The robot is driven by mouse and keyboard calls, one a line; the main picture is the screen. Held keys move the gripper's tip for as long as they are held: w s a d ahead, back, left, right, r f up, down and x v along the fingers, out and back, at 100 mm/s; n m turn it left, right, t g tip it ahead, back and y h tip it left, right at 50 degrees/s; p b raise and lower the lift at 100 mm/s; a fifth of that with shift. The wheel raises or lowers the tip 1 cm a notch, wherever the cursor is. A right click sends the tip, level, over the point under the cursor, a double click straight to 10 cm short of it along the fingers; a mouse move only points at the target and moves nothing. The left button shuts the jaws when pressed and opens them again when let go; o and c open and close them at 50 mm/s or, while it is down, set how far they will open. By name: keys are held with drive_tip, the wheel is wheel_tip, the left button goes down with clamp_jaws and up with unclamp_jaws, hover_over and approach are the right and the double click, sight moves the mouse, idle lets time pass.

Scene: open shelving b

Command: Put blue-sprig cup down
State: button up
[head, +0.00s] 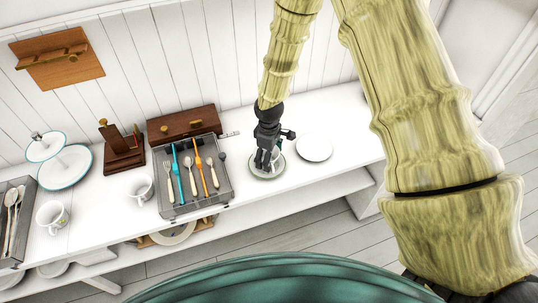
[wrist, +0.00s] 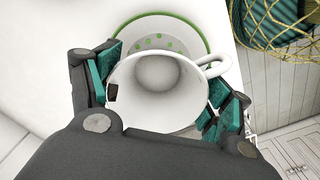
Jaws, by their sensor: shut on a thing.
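A white cup (wrist: 155,85) with a loop handle at its right sits between the fingers of my gripper (wrist: 162,98) in the wrist view. My gripper is shut on it. No blue sprig can be made out on its visible sides. A white saucer (wrist: 190,32) with a green rim and green dots shows beneath and beyond the cup. I cannot tell whether the cup touches the saucer. In the head view my gripper (head: 269,158) points down over this saucer (head: 267,174) on the white shelf top, and hides much of the cup.
A plain white plate (head: 314,147) lies close right of the saucer. A grey cutlery tray (head: 222,202) stands to the left, with a white cup (head: 141,188) beyond it and another cup (head: 52,216) farther left. The white shelf top (head: 352,125) is clear at the right.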

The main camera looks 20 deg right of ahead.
drive_tip(key=shift+f, duration=0.35)
drive_tip(key=o, duration=1.1)
drive_tip(key=shift+r, duration=0.5)
drive_tip(key=shift+r+b, duration=2.15)
drive_tip(key=shift+r, duration=3.75)
